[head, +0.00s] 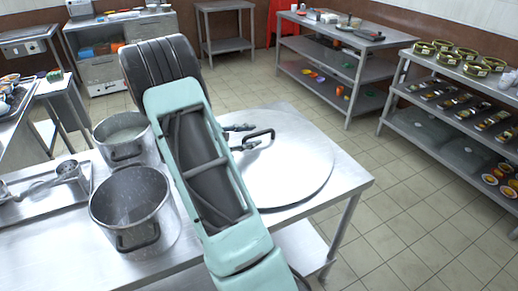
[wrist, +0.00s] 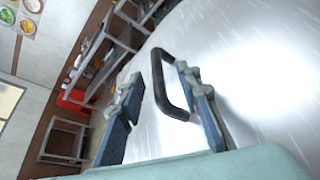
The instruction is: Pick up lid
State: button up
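The lid (head: 300,165) is a large, shiny round metal disc lying on the steel table, with a dark loop handle (head: 262,134) on it. In the wrist view the lid (wrist: 240,70) fills the right side, and its handle (wrist: 158,85) stands up from it. My gripper (head: 246,136) is at the handle, its fingers pointing toward it. In the wrist view my gripper (wrist: 157,76) is open, with the handle showing between the two fingers, nearer the right one. I cannot tell whether any finger touches it. My arm hides the lid's left part.
Two open steel stockpots, a near one (head: 133,210) and a far one (head: 125,138), stand left of my arm. A tray (head: 40,205) with a ladle lies further left. Shelves (head: 450,95) with food stand at the right. The tiled floor beyond the table is clear.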

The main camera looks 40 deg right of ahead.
aim_at(257, 133)
jog(key=x, duration=0.4)
jog(key=shift+w+d, duration=0.1)
jog(key=shift+d, duration=0.2)
jog(key=shift+r, duration=0.1)
grip_shut()
jog(key=shift+r, duration=0.1)
